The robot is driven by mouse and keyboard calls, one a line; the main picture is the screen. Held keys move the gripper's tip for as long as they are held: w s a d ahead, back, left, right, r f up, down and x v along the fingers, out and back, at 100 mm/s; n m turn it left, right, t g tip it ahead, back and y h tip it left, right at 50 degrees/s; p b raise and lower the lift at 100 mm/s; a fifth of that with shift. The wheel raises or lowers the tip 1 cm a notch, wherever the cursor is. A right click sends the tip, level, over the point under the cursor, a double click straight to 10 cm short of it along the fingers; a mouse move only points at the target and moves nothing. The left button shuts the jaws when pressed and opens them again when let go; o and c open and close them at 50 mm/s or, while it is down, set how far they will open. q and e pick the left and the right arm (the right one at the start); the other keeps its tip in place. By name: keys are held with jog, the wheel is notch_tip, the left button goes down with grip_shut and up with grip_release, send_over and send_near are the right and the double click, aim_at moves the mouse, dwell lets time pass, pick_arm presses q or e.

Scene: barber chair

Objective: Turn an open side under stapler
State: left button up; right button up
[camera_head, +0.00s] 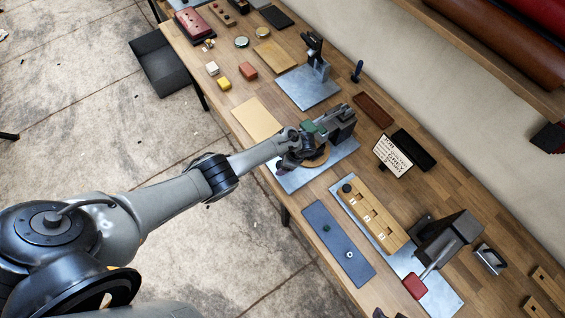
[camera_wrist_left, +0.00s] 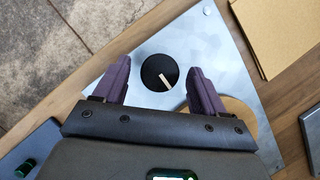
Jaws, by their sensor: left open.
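My left gripper (camera_head: 284,168) is over a metal base plate (camera_head: 328,168) at the middle of the bench. In the left wrist view its two purple fingers (camera_wrist_left: 157,85) are open and apart. A round black knob with a pale bar mark (camera_wrist_left: 160,71) shows between and just beyond the fingertips; I cannot tell whether they touch it. A round tan wooden piece (camera_wrist_left: 240,108) lies on the plate beside the right finger, partly hidden by the gripper. A dark machine head (camera_head: 343,119), possibly the stapler, stands at the back of this plate, partly behind my wrist. My right gripper is not in view.
A tan sheet (camera_head: 257,119) lies left of the plate. A blue-grey mat (camera_head: 338,243) and a wooden block holder (camera_head: 374,217) lie to the right. A sign (camera_head: 391,156) and trays stand behind. A press with a red handle (camera_head: 414,286) is farther right.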

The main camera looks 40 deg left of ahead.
pick_arm(q)
jog(key=p+v, duration=0.2)
jog(key=v, duration=0.8)
jog(key=shift+r, duration=0.35)
jog(key=shift+d, duration=0.1)
jog(key=s+f+g+p, duration=0.1)
jog(key=s+f, duration=0.4)
jog(key=s, duration=0.3)
jog(key=s+f+g, duration=0.2)
jog(key=s+f, duration=0.3)
jog(key=s, duration=0.4)
jog(key=s+d+h+p, duration=0.1)
jog(key=s+d, duration=0.3)
jog(key=s, duration=0.7)
jog(key=s+d+r+n+t+h+p, duration=0.15)
jog(key=s+r+n+t, duration=0.3)
jog(key=r, duration=0.55)
jog(key=w+r+n+t+h, duration=0.1)
jog(key=w+r+n+t, duration=0.1)
jog(key=r, duration=0.7)
jog(key=w+r+n+t, duration=0.2)
jog(key=w+r, duration=0.3)
jog(key=r, duration=0.3)
jog(key=shift+w+r+n+h, duration=0.25)
jog(key=shift+r+n+h, duration=0.15)
jog(key=shift+n, duration=0.25)
